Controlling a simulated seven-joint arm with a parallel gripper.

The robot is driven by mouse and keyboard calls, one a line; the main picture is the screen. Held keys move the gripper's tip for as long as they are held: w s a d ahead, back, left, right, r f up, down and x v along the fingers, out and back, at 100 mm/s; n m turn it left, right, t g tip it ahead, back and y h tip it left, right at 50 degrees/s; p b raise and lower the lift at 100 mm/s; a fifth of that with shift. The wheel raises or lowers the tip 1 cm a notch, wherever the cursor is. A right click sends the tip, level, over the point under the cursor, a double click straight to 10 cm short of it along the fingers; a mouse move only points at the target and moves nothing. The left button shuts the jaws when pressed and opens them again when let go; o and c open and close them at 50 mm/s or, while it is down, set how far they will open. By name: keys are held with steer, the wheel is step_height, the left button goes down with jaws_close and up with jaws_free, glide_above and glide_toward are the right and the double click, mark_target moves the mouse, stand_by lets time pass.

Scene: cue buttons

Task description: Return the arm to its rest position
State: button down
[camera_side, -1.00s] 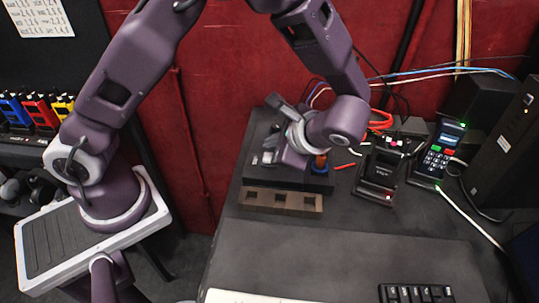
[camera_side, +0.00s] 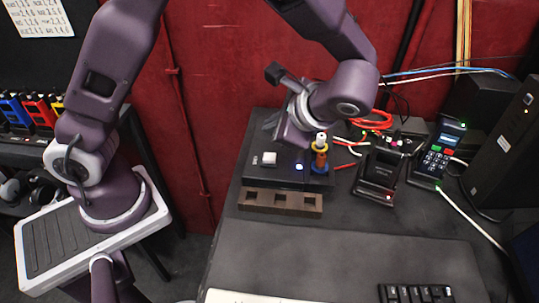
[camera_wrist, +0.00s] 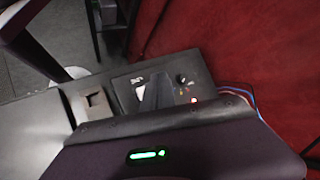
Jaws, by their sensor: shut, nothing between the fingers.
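My gripper (camera_side: 274,124) is raised above the back of a black button box (camera_side: 275,178) on the dark table. It is shut and holds nothing. In the wrist view, its dark fingers (camera_wrist: 157,92) are together over the box and hide part of its top. A white button (camera_side: 263,160) sits at the left of the box, and a small blue light (camera_side: 299,167) glows in the middle. At the right, a post with a white top (camera_side: 321,138) carries a yellow ring (camera_side: 320,147), an orange-brown part and a blue base.
A brown slotted block (camera_side: 281,202) lies in front of the box. A black stand (camera_side: 379,172) and a keypad terminal (camera_side: 438,155) stand to the right, with loose cables. A red wall (camera_side: 240,60) rises behind. The air above the table front is clear.

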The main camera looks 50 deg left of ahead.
stand_by(0.3)
steer(key=s+r+n+t+h, duration=0.2)
steer(key=s+r+n+h, duration=0.2)
steer(key=s, duration=0.4)
steer(key=s+a+r+n+t+h, duration=0.1)
steer(key=s+r+n+t+h, duration=0.2)
steer(key=s+r+n+h, duration=0.2)
steer(key=s+r, duration=0.2)
steer(key=s, duration=0.2)
steer(key=shift+n, duration=0.3)
steer(key=shift+r, duration=0.1)
